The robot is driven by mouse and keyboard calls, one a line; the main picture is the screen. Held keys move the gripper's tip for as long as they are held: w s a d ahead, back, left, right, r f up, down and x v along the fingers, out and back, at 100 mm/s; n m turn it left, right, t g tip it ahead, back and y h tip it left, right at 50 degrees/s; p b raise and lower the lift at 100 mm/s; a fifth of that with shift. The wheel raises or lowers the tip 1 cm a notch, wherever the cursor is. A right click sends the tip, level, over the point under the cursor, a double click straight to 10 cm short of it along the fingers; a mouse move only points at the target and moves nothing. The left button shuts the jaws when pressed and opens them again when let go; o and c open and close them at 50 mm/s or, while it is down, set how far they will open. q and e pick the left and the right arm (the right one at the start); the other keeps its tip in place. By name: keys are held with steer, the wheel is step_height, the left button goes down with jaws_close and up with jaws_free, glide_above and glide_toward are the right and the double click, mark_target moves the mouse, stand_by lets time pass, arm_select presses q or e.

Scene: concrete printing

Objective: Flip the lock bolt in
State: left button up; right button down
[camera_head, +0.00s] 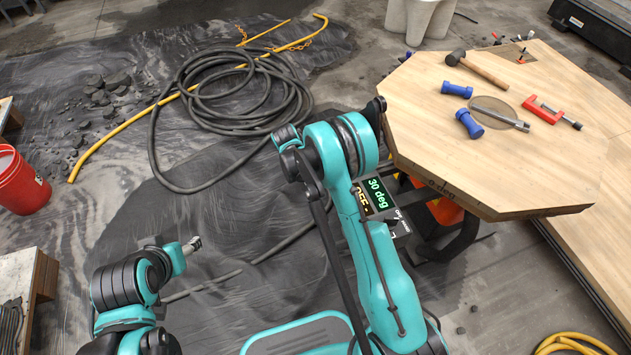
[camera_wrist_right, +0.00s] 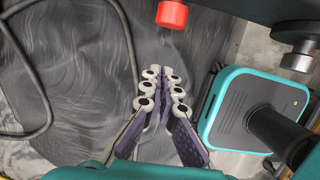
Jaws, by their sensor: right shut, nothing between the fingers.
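In the right wrist view, a red cylindrical knob (camera_wrist_right: 171,14) shows at the top, and a silver round-ended part (camera_wrist_right: 298,60) shows at the right. I cannot tell whether either is the lock bolt. My right gripper (camera_wrist_right: 165,76) is shut and empty, apart from and below the red knob in that view. In the head view, the right gripper is hidden behind my arm. A wooden tabletop (camera_head: 500,120) covers much of the structure under it. My left arm is at the lower left, with a small grey tip (camera_head: 193,245) whose fingers I cannot make out.
A display (camera_head: 376,195) reading "30 deg" and "OFF" sits under the table's left edge. A hammer (camera_head: 476,69), blue pieces (camera_head: 469,123) and a red clamp (camera_head: 545,111) lie on top. A coiled black hose (camera_head: 235,90) and a red bucket (camera_head: 20,182) are at left.

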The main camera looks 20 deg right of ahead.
arm_select(q)
step_height(320, 180, up, 4)
steer(key=p, duration=0.2)
steer(key=shift+d+p, duration=0.15)
steer(key=shift+p, duration=0.2)
arm_select(e)
steer(key=v, duration=0.8)
steer(key=shift+r, duration=0.2)
